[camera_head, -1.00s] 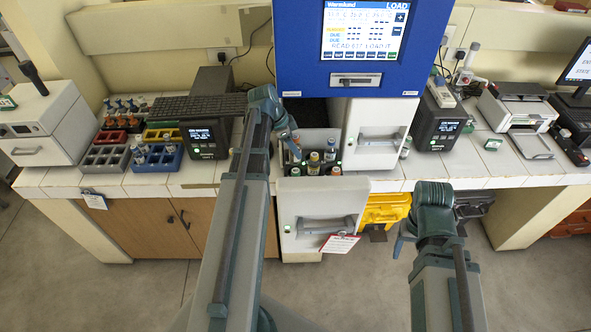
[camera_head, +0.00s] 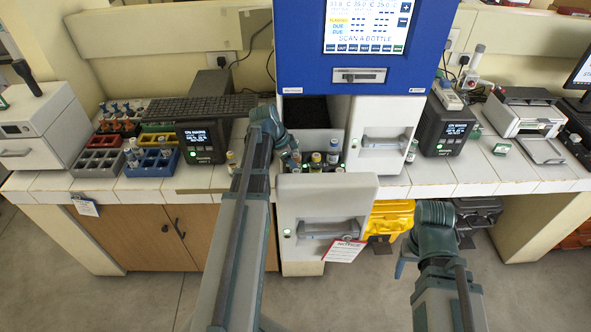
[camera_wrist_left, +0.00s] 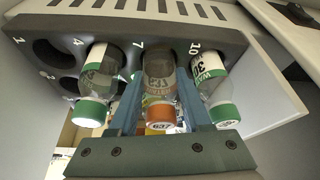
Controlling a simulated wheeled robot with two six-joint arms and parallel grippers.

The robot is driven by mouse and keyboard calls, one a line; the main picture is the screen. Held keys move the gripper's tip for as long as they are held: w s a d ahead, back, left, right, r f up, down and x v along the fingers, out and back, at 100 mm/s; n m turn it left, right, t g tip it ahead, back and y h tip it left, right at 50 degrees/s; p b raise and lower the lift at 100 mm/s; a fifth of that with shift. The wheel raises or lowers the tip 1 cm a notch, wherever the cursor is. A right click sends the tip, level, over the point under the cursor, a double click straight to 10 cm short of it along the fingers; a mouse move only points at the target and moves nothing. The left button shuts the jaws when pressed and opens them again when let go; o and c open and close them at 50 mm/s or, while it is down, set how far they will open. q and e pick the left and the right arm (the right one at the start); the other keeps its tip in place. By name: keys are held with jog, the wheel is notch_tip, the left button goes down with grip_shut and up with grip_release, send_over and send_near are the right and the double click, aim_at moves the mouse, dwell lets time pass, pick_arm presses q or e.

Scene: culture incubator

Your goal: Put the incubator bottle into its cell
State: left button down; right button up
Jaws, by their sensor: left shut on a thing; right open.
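My left gripper (camera_wrist_left: 160,75) is shut on a clear bottle (camera_wrist_left: 159,85) with an orange cap marked 637. In the left wrist view its far end is at the numbered rack (camera_wrist_left: 120,30), at the cell near number 7; how deep it sits is hidden. Bottles with green-and-white caps stand on either side, one left (camera_wrist_left: 97,85) and one right (camera_wrist_left: 215,85). My right gripper (camera_head: 405,258) is open, low before the yellow case, and seems empty.
The incubator screen (camera_head: 366,27) reads SCAN A BOTTLE. A second white door (camera_head: 383,140) stands right of the drawer. Coloured racks (camera_head: 152,163) with tubes stand on the left bench. A yellow case (camera_head: 388,220) lies under the bench.

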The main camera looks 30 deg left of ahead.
pick_arm(q)
jog(key=shift+f, duration=0.15)
jog(key=c, duration=0.6)
grip_release()
jog(key=shift+r, duration=0.2)
jog(key=shift+s+a+r+p, duration=0.1)
jog(key=shift+r+p, duration=0.4)
jog(key=shift+r, duration=0.05)
jog(key=p+v, duration=1)
jog(key=v, duration=0.1)
jog(key=shift+s+a, duration=0.1)
